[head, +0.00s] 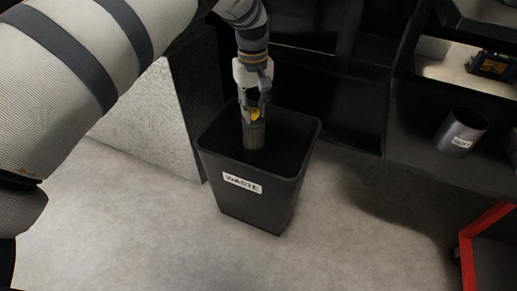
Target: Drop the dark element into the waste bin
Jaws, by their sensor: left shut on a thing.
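The waste bin (262,207) is a black, open-topped bin on the floor at the middle of the head view, with a white WASTE label on its front. My left gripper (255,118) points down over the bin's opening. It is shut on the dark element (254,137), a dark grey-brown cylinder that hangs upright at the mouth of the bin. The inside of the bin is black, and I cannot tell how far the element's lower end is from the bottom. My right gripper is not in view.
A dark shelf unit stands behind and right, holding a grey labelled cylinder (460,132) and a black-and-yellow device (492,65). A red frame (468,250) stands at the lower right. A light panel (150,115) is left of the bin. The floor in front is clear.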

